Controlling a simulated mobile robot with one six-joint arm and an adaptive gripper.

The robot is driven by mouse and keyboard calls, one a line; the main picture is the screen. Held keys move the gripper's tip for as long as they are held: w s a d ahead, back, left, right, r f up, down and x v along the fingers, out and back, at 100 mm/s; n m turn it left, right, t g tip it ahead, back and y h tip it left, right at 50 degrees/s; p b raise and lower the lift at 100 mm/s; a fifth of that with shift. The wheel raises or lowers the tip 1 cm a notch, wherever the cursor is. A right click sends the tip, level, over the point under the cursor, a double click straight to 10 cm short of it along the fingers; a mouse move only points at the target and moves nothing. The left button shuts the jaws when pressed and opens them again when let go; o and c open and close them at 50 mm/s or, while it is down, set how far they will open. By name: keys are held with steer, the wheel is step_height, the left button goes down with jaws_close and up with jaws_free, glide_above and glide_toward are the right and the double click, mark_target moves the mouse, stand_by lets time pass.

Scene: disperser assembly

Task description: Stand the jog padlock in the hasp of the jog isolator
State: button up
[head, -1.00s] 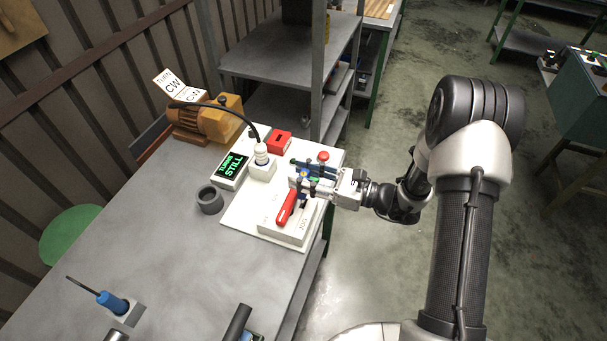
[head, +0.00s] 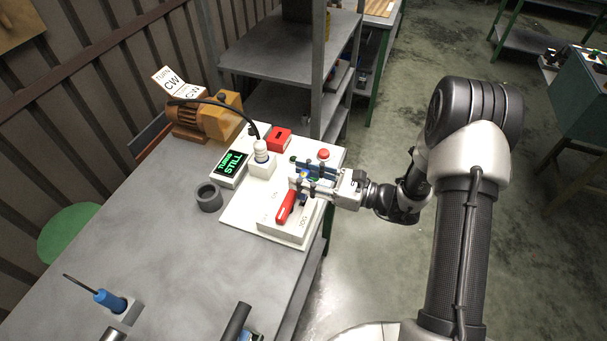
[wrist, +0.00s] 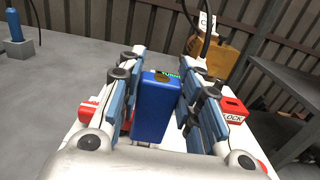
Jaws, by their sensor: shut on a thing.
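The jog isolator (head: 284,231) is a low white box with a red handle (head: 286,206), at the near end of the white panel in the head view. My gripper (head: 303,180) is over the far side of this box. In the wrist view its blue-padded fingers (wrist: 160,100) are shut on the jog padlock (wrist: 158,108), a blue block that looks upright between them. The padlock's shackle and the hasp are hidden, so I cannot tell whether they touch.
A dark ring (head: 209,198) lies beside the panel. The grey bench nearer me has open room.

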steer(key=shift+f+b, duration=1.05)
steer(key=shift+f, duration=0.45)
steer(key=o, duration=1.2)
steer(key=v, duration=1.2)
